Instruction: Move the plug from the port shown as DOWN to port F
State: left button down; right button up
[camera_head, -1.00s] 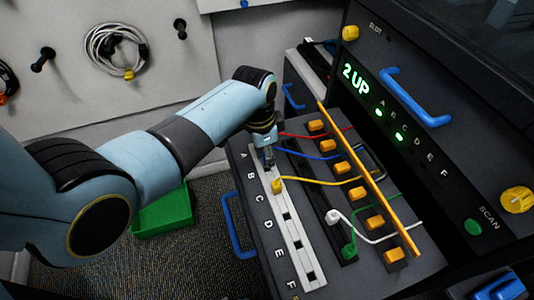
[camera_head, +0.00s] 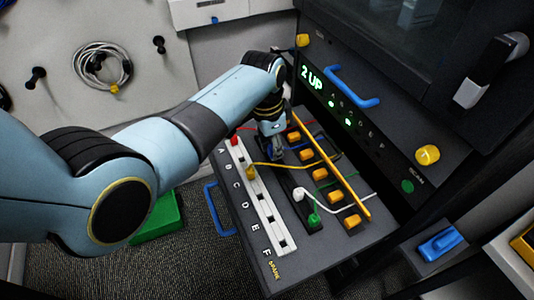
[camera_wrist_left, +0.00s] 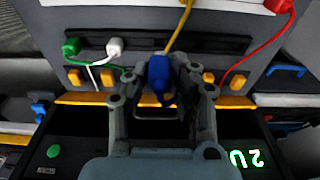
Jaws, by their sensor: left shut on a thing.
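My left gripper (camera_head: 276,157) is over the dark slotted strip, right of the white port strip (camera_head: 266,212). In the left wrist view its fingers (camera_wrist_left: 160,88) are shut on a blue plug (camera_wrist_left: 158,68); whether the plug is seated in the strip cannot be told. A red plug (camera_head: 235,140) stands at port A. A yellow plug (camera_head: 251,171) stands lower on the strip, apparently at C. A white plug (camera_head: 299,195) and a green plug (camera_head: 314,218) stand in the dark strip. Port F, by its label (camera_head: 267,252), looks empty. The display (camera_head: 311,78) reads "2 UP". My right gripper is not in view.
An orange bar (camera_head: 335,167) runs above several orange clips (camera_head: 320,174) right of the dark strip. Red, yellow, white and green cables cross the tray. A blue handle (camera_head: 214,210) and a green bin (camera_head: 160,217) are at the left.

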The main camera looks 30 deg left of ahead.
pick_arm(q)
jog(key=shift+w+r, duration=0.15)
jog(key=shift+r, duration=1.5)
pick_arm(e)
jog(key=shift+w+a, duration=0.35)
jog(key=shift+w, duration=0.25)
